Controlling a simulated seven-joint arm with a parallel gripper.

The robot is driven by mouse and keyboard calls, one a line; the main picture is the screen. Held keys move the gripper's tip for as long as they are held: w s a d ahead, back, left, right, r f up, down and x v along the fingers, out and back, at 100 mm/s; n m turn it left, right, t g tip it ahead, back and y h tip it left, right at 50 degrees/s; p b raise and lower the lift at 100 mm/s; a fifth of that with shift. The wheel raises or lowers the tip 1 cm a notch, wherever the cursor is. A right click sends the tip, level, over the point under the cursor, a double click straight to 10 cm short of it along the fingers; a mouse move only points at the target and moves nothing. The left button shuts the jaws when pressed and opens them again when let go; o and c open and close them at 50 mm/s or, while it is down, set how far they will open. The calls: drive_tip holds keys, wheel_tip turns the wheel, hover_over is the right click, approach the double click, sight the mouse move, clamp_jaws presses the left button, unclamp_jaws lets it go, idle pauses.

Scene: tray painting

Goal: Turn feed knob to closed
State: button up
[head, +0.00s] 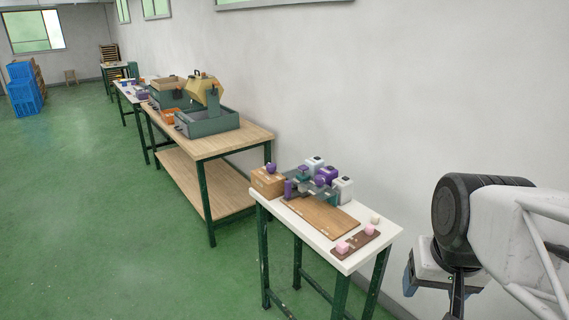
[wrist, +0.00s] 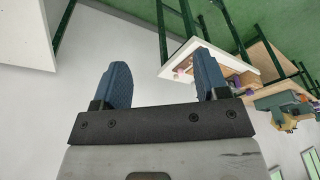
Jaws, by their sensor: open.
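The near white-topped table (head: 269,205) holds a small set of devices. A tan box (head: 268,184) with a purple round knob (head: 271,168) on top stands at its far left corner. A brown strip (head: 346,248) with two pink knobs (head: 342,247) lies near the front edge. No readable label shows which one is the feed knob, or its setting. My gripper (wrist: 163,72) is open and empty in the wrist view, its blue fingers wide apart. It is right of the table in the head view, touching nothing.
Purple and white containers (head: 327,176) and a wooden board (head: 322,215) crowd the near table. A wooden workbench (head: 230,138) with a grey-green machine (head: 208,123) stands beyond it. The wall runs behind the tables. Green floor is free at left.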

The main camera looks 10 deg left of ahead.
drive_tip(key=shift+o, duration=0.2)
drive_tip(key=w+a+r+m, duration=0.2)
drive_tip(key=w+r, duration=0.1)
drive_tip(key=w, duration=0.7)
drive_tip(key=w+a+r+m+y, duration=0.1)
drive_tip(key=w+a+r+m, duration=0.1)
drive_tip(key=w, duration=0.8)
wheel_tip(320, 180, up, 2)
drive_tip(key=shift+w+a+r+m+g, duration=0.1)
drive_tip(key=shift+w+a+m+g, duration=0.15)
drive_tip(key=shift+a, duration=0.45)
drive_tip(key=m+g+y, duration=0.2)
drive_tip(key=m+y, duration=0.2)
drive_tip(key=m, duration=0.9)
hover_over(272, 165)
drive_tip(key=d, duration=0.3)
wheel_tip(272, 165, down, 18)
drive_tip(key=shift+f, duration=0.2)
drive_tip(key=shift+w+h, duration=0.1)
drive_tip(key=shift+h, duration=0.2)
drive_tip(key=shift+x, duration=3.9)
